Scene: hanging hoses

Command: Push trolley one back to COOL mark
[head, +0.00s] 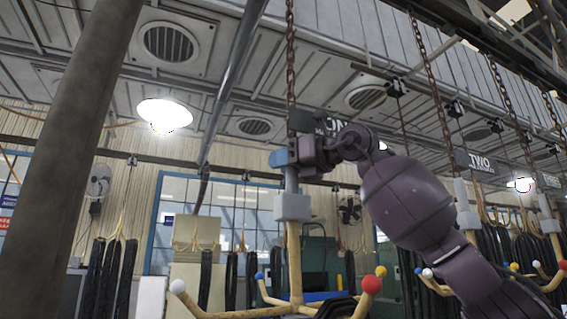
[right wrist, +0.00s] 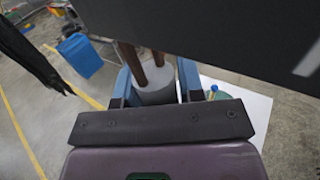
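Trolley one hangs from a rusty chain. Its grey collar (head: 292,207) and yellow arms with coloured ball ends (head: 297,275) show in the head view. Its dark ONE sign (head: 306,122) is partly hidden behind my right wrist. My right gripper (head: 284,158) is at the trolley's upright, above the collar and just below the sign. In the right wrist view my blue fingers (right wrist: 158,88) stand on both sides of the pale grey upright (right wrist: 156,93) and appear closed against it. My left gripper is not in view. No COOL mark is visible.
Trolley two, with its TWO sign (head: 481,162), hangs to the right, and the THREE sign (head: 549,181) is beyond. A thick brown column (head: 70,150) stands at left. Dark hoses (head: 108,275) hang at lower left. A blue bin (right wrist: 80,55) stands on the floor.

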